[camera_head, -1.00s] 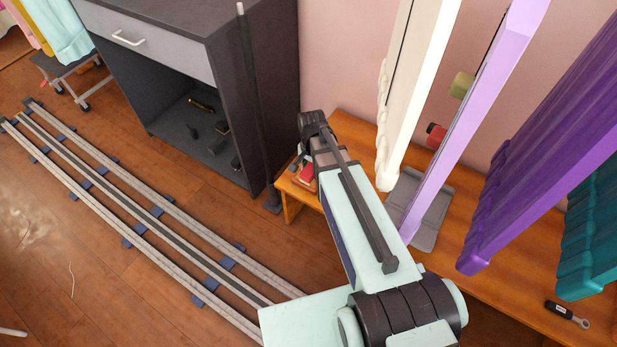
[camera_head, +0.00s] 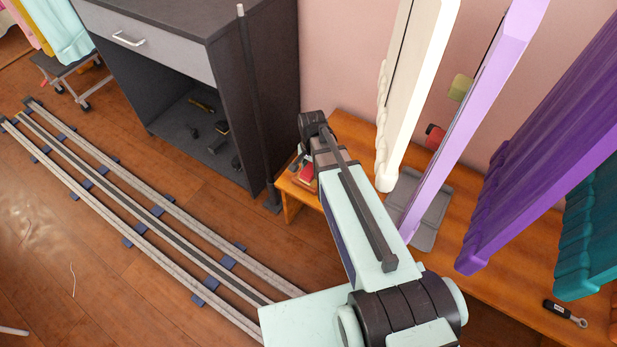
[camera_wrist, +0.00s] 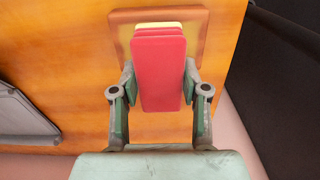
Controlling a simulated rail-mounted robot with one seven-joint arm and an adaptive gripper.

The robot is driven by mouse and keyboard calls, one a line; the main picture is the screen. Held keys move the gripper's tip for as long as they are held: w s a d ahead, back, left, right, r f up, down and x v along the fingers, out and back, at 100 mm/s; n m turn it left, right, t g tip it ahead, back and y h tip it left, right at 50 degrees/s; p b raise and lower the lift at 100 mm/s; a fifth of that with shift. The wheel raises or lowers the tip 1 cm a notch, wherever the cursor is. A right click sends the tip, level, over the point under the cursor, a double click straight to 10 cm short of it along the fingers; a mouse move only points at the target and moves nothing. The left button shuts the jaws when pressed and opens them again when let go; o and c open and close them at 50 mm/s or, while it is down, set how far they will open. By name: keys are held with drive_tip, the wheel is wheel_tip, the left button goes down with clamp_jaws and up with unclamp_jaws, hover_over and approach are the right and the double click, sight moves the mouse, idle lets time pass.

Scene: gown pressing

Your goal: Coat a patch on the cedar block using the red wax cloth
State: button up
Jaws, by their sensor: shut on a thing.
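The red wax cloth (camera_wrist: 158,62) is a flat, folded red pad with a pale yellow layer at its far edge. My gripper (camera_wrist: 161,88) is shut on it, one finger on each side. The cedar block (camera_wrist: 196,32), an orange-brown slab with a raised border, is beneath the cloth's far part in the wrist view. The cloth hides much of the block, and I cannot tell whether they touch.
The wooden table (camera_head: 470,255) carries a grey tray (camera_head: 430,222) and a dark-handled tool (camera_head: 566,314). White, lilac, purple and teal garments hang above it. A dark cabinet (camera_head: 205,60) and a thin dark pole (camera_head: 258,110) stand left of the table. Rails run across the floor.

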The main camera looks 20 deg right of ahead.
sight(305, 175)
idle(0.3)
drive_tip(key=shift+s+a+f, duration=0.15)
drive_tip(key=shift+s+a, duration=1.15)
drive_tip(key=shift+a, duration=0.15)
drive_tip(key=shift+p, duration=0.3)
drive_tip(key=shift+p, duration=0.35)
drive_tip(key=shift+w, duration=0.15)
drive_tip(key=shift+w+d+r, duration=0.2)
drive_tip(key=shift+w+d, duration=0.15)
drive_tip(key=shift+d, duration=0.05)
drive_tip(key=shift+w+d+p, duration=0.65)
drive_tip(key=shift+w+d, duration=0.2)
drive_tip(key=shift+d, duration=0.2)
drive_tip(key=shift+r, duration=0.1)
